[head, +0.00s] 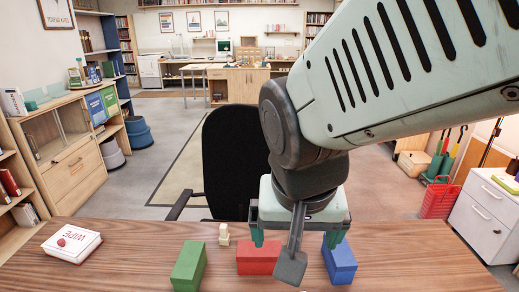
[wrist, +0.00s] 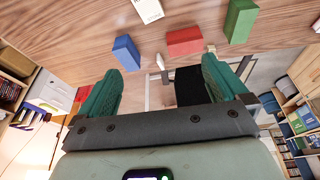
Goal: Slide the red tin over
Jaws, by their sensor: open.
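The red tin (head: 258,258) is a plain red box on the wooden table, between a green box (head: 189,265) and a blue box (head: 339,262). My arm's dark link covers part of its right side in the head view. My gripper (head: 295,243) is open, its two green fingers spread near the table's far edge, above the red tin and the blue box. In the wrist view the red tin (wrist: 185,42) lies beyond the fingertips of my gripper (wrist: 160,66), apart from both fingers. Nothing is between the fingers.
A white pack of wipes (head: 72,241) with a red spot lies at the table's left. A small pale stacked object (head: 224,234) stands behind the gap between green box and red tin. A black chair (head: 235,160) is behind the table. The table's right end is clear.

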